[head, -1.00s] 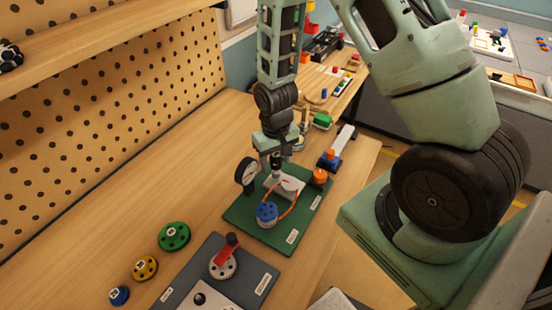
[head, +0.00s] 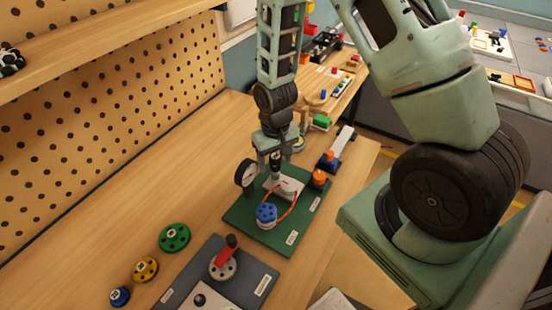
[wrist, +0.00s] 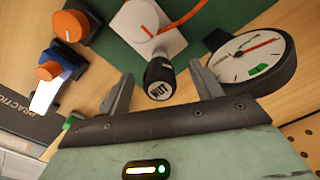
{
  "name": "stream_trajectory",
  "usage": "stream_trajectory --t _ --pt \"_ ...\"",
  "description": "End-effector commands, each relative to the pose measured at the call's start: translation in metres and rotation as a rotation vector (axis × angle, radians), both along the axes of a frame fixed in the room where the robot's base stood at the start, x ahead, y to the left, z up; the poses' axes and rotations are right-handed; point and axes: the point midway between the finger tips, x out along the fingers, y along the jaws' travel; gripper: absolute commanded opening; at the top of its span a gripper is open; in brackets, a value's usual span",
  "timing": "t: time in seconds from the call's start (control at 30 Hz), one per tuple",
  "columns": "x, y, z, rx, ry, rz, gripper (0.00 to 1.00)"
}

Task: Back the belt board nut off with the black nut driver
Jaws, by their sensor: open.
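The black nut driver (wrist: 158,78), its end cap labelled NUT, stands on the white plate (wrist: 148,32) of the green belt board (head: 240,214). The plate has a red mark. The nut itself is hidden from me, under the driver. My gripper (wrist: 160,88) is open, with one finger on each side of the driver's top end and a visible gap on both sides. In the head view my gripper (head: 275,153) is directly over the board, with the driver below and between its fingers.
A grey board with a red handle (head: 229,245) stands in front. Green (head: 174,238), yellow (head: 145,269) and blue (head: 119,296) discs lie left. The table between pegboard and green board is clear.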

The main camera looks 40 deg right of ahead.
Motion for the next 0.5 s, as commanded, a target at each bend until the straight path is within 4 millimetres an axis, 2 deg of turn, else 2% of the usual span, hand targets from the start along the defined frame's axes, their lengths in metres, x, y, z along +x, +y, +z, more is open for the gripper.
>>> stream_trajectory --t 0.03,0.5 --pt "0.001 0.002 0.007 0.002 -0.002 0.004 0.69" --pt "0.0 0.001 0.033 0.001 -0.001 0.002 0.69"
